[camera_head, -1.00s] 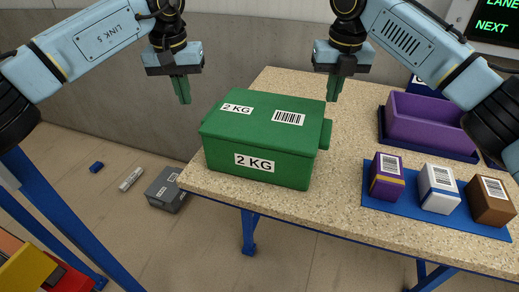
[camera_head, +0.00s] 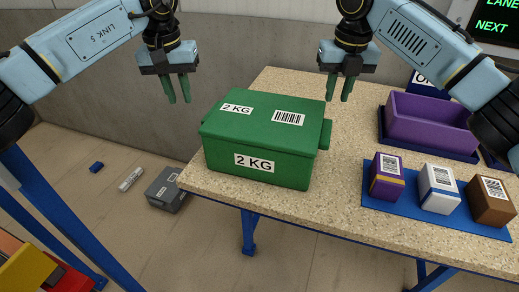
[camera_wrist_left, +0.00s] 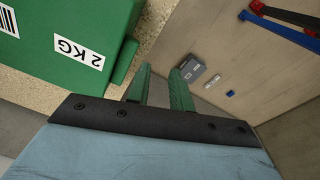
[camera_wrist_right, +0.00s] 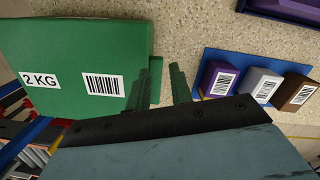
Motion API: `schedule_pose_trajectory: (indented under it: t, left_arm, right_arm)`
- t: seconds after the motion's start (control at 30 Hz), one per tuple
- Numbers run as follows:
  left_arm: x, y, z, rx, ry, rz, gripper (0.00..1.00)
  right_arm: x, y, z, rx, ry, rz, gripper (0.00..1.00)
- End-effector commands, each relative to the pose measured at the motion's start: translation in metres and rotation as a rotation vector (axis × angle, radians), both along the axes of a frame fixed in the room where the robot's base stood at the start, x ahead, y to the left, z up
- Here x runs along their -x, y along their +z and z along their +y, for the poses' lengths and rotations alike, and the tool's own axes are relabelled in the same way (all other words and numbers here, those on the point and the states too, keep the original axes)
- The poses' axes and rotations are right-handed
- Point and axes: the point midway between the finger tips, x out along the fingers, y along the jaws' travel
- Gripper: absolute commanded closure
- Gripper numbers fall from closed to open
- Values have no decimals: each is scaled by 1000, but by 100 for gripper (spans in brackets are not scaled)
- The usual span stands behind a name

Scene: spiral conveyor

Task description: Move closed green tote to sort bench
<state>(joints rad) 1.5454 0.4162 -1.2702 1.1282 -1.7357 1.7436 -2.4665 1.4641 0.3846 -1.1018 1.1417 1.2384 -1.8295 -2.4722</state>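The closed green tote (camera_head: 259,138) sits upright on the near left part of the speckled bench top (camera_head: 262,213). It carries "2 KG" labels and a barcode. My left gripper (camera_head: 177,90) is open and empty, above and left of the tote, apart from it. My right gripper (camera_head: 338,90) is open and empty, above the tote's right side, also apart. In the left wrist view the tote (camera_wrist_left: 60,75) lies left of the open fingers (camera_wrist_left: 167,84). In the right wrist view the tote (camera_wrist_right: 65,60) lies left of the open fingers (camera_wrist_right: 162,84).
A purple bin (camera_head: 428,121) stands at the bench's right. In front, purple (camera_head: 387,177), white (camera_head: 438,188) and brown boxes (camera_head: 490,201) stand on a blue mat (camera_head: 398,202). A grey tote (camera_head: 167,190) lies on the floor at left. Bench between tote and mat is clear.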

Motion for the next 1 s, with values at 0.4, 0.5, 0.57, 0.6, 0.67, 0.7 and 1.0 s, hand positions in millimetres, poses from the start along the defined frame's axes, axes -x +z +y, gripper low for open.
schedule_pose_trajectory:
  t: [0.4,0.5,0.57,0.6,0.67,0.7,1.0]
  left_arm:
    - [5,82,2,2,-1,-4,78]
    - [6,97,3,1,1,-3,78]
    - [7,105,4,1,1,-3,78]
    - [7,108,4,1,1,-2,78]
    - [8,112,4,1,-1,0,78]
    - [8,114,4,1,-1,0,78]
    - [8,116,4,1,-1,0,78]
  right_arm:
    - [0,0,0,0,0,0,78]
    - [0,0,0,0,0,0,78]
    - [0,0,0,0,0,0,78]
    - [0,0,0,0,0,0,78]
    - [0,0,0,0,0,0,78]
    - [0,2,0,0,0,0,78]
    - [4,48,0,-2,1,-5,78]
